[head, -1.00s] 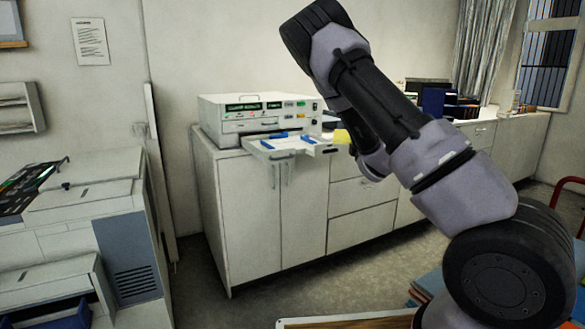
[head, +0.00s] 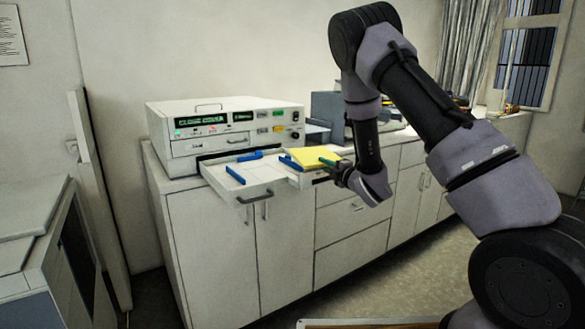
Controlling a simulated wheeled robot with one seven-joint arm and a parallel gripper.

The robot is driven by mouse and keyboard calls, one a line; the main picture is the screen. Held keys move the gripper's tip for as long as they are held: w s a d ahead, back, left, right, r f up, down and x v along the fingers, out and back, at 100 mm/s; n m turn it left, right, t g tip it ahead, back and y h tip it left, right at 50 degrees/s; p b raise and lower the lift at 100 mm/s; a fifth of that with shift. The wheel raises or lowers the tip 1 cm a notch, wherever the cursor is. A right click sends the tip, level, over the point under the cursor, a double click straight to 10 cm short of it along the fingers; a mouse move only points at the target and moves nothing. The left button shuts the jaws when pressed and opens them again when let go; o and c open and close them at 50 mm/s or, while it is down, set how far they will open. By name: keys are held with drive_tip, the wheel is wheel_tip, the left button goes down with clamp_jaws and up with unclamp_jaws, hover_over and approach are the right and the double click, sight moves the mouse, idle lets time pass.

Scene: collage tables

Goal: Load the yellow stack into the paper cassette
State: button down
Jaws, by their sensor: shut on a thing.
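The yellow stack (head: 311,157) is held flat by my gripper (head: 334,166) at its right edge. The paper cassette (head: 240,180) is a pale open tray with blue guides, pulled out from the front of a white printer-like machine (head: 225,130) on the cabinet. The stack is over or beside the cassette's right part, next to a blue guide (head: 291,163). I cannot tell whether it touches the tray. My gripper is shut on the stack, with the fingertips small and partly hidden. The machine's green display appears to read something like "CLOSE".
White cabinets (head: 230,255) run along the wall under the machine. A grey box (head: 328,110) and other items stand on the counter to the right. A large pale machine (head: 35,240) is at the left. The floor in front of the cabinets is clear.

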drive_tip(key=s+a+r+n+g+y, duration=0.1)
drive_tip(key=s+a+n+g+y, duration=0.4)
drive_tip(key=a, duration=0.6)
drive_tip(key=shift+m+t, duration=0.6)
drive_tip(key=shift+w+a+f, duration=0.55)
drive_tip(key=shift+w+f, duration=0.1)
drive_tip(key=shift+f, duration=0.45)
drive_tip(key=shift+w+a+f, duration=0.6)
drive_tip(key=shift+w+f, duration=0.1)
drive_tip(key=shift+f, duration=0.35)
drive_tip(key=shift+w+a+f, duration=0.55)
drive_tip(key=shift+w+f, duration=0.1)
drive_tip(key=shift+f, duration=0.45)
drive_tip(key=c, duration=0.8)
unclamp_jaws()
drive_tip(key=v, duration=1)
drive_tip(key=shift+s+d, duration=0.25)
drive_tip(key=shift+s, duration=0.15)
drive_tip(key=shift+r, duration=0.15)
